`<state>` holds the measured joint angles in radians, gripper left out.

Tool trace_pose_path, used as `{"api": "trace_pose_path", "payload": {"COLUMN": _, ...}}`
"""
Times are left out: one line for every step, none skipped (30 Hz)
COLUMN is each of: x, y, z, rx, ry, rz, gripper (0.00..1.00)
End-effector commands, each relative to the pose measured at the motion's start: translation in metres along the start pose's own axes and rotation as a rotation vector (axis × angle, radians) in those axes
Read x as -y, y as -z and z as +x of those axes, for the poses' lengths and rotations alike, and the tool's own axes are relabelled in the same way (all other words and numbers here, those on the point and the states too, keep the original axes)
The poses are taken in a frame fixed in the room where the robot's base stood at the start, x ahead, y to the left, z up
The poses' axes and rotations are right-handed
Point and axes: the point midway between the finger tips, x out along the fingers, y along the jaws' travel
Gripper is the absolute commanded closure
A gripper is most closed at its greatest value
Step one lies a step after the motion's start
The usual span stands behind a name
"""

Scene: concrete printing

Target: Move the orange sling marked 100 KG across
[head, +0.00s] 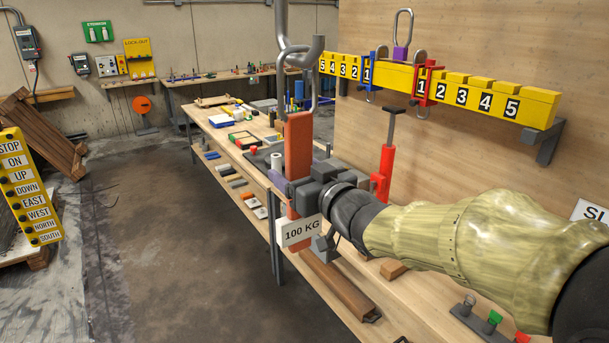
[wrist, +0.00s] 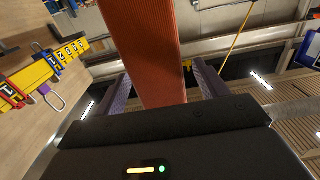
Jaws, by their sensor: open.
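The orange sling (head: 299,143) hangs from a grey steel hook (head: 303,57) by a metal link, and its white tag (head: 300,231) reads 100 KG. My gripper (head: 293,182) is at the sling's lower middle, with the strap passing between its fingers. In the wrist view the orange strap (wrist: 150,45) rises between the two open fingers, with a gap visible on the right side. The jaws are not closed on it. My gripper body hides part of the sling in the head view.
A yellow beam (head: 470,95) with numbered positions and red and blue clamps is fixed on the wooden wall at right. A long workbench (head: 250,165) with tools and a red jack (head: 385,165) lies below. A yellow control panel (head: 30,190) is at left.

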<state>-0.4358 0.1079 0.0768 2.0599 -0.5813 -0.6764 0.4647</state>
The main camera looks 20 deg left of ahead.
Motion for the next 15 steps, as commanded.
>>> {"api": "trace_pose_path", "payload": {"x": 0.0, "y": 0.0, "z": -0.001, "rx": -0.001, "ry": 0.0, "rz": 0.0, "gripper": 0.27}}
{"api": "trace_pose_path", "payload": {"x": 0.0, "y": 0.0, "z": -0.002, "rx": -0.001, "ry": 0.0, "rz": 0.0, "gripper": 0.27}}
{"api": "trace_pose_path", "payload": {"x": 0.0, "y": 0.0, "z": -0.004, "rx": -0.001, "ry": -0.001, "rz": 0.0, "gripper": 0.27}}
{"api": "trace_pose_path", "payload": {"x": 0.0, "y": 0.0, "z": -0.006, "rx": -0.002, "ry": 0.0, "rz": -0.001, "gripper": 0.27}}
{"api": "trace_pose_path", "payload": {"x": 0.0, "y": 0.0, "z": -0.009, "rx": -0.002, "ry": 0.0, "rz": -0.001, "gripper": 0.27}}
{"api": "trace_pose_path", "payload": {"x": 0.0, "y": 0.0, "z": -0.013, "rx": -0.004, "ry": -0.001, "rz": -0.002, "gripper": 0.27}}
{"api": "trace_pose_path", "payload": {"x": 0.0, "y": 0.0, "z": -0.017, "rx": -0.004, "ry": -0.001, "rz": -0.002, "gripper": 0.27}}
{"api": "trace_pose_path", "payload": {"x": -0.001, "y": -0.001, "z": -0.021, "rx": -0.003, "ry": -0.002, "rz": -0.002, "gripper": 0.27}}
{"api": "trace_pose_path", "payload": {"x": -0.001, "y": -0.001, "z": -0.027, "rx": -0.004, "ry": -0.002, "rz": -0.002, "gripper": 0.27}}
{"api": "trace_pose_path", "payload": {"x": -0.001, "y": -0.001, "z": -0.032, "rx": -0.004, "ry": -0.002, "rz": -0.003, "gripper": 0.27}}
{"api": "trace_pose_path", "payload": {"x": -0.001, "y": -0.001, "z": -0.037, "rx": -0.005, "ry": -0.003, "rz": -0.003, "gripper": 0.27}}
{"api": "trace_pose_path", "payload": {"x": -0.001, "y": 0.0, "z": -0.044, "rx": -0.005, "ry": -0.002, "rz": -0.003, "gripper": 0.27}}
{"api": "trace_pose_path", "payload": {"x": 0.0, "y": 0.0, "z": -0.05, "rx": -0.006, "ry": -0.002, "rz": -0.003, "gripper": 0.27}}
{"api": "trace_pose_path", "payload": {"x": 0.0, "y": -0.001, "z": -0.055, "rx": -0.005, "ry": -0.002, "rz": -0.003, "gripper": 0.27}}
{"api": "trace_pose_path", "payload": {"x": 0.0, "y": -0.001, "z": -0.062, "rx": -0.006, "ry": -0.002, "rz": -0.003, "gripper": 0.27}}
